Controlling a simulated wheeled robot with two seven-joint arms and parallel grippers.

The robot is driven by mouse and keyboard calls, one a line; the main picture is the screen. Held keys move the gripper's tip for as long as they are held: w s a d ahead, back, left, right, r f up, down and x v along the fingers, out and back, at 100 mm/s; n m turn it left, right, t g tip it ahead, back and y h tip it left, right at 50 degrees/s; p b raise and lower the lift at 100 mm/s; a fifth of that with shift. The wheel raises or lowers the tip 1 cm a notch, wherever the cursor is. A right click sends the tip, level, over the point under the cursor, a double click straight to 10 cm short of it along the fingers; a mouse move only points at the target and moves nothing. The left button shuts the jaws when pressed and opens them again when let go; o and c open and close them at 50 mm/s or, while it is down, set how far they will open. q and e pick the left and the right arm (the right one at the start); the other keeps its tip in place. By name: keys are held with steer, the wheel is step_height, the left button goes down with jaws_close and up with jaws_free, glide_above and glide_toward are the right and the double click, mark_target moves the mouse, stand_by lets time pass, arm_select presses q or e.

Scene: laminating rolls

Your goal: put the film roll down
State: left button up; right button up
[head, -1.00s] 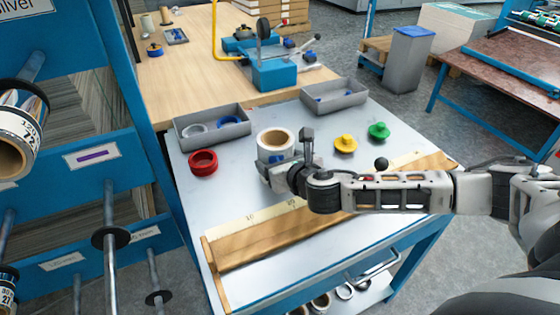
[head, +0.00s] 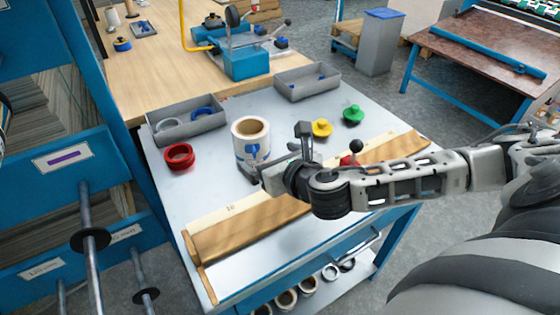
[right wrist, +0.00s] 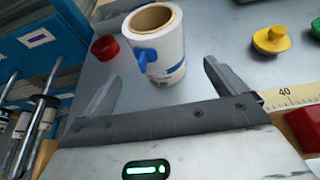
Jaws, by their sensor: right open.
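The film roll (head: 250,139) stands upright on the grey metal cart top (head: 284,112). It is white with a brown core and a blue clip on its near side. My right gripper (head: 274,160) is just in front of it. In the right wrist view the film roll (right wrist: 157,40) stands beyond my right gripper (right wrist: 160,84), whose two fingers are spread apart with a gap to the roll. The gripper is empty. My left gripper does not show.
A red ring (head: 179,156) lies left of the roll. Grey trays (head: 187,127) (head: 308,82) stand at the cart's back edge. Yellow (head: 322,128) and green (head: 353,115) knobbed pieces are to the right. A wooden ruler bar (head: 250,221) crosses the front.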

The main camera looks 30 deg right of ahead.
steer(key=shift+v, duration=2.2)
